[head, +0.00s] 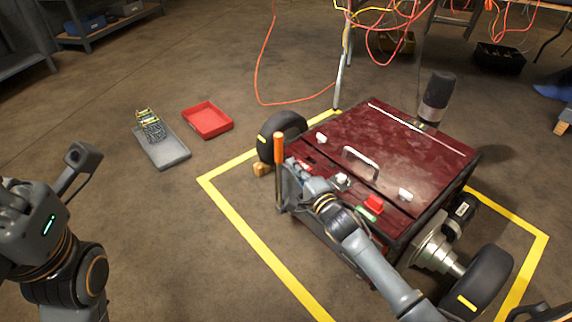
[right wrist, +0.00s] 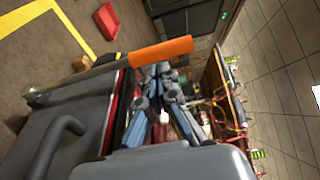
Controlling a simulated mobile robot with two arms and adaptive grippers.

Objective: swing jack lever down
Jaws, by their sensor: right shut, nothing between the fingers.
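The jack lever has an orange handle (head: 278,148) and a thin grey shaft. It stands roughly upright at the near left corner of the dark red cart (head: 400,150). My right gripper (head: 289,190) is beside the shaft, below the orange handle. In the right wrist view the handle (right wrist: 160,52) and shaft lie across the picture beyond the shut, empty fingers (right wrist: 155,88). Whether they touch the lever I cannot tell.
Yellow floor tape (head: 250,232) frames the cart. A wheel (head: 282,128) stands by its far left corner, another (head: 484,283) at the lower right. A red tray (head: 207,120) and a grey tray (head: 166,153) lie left. Orange cables hang behind. Floor left of the tape is mostly clear.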

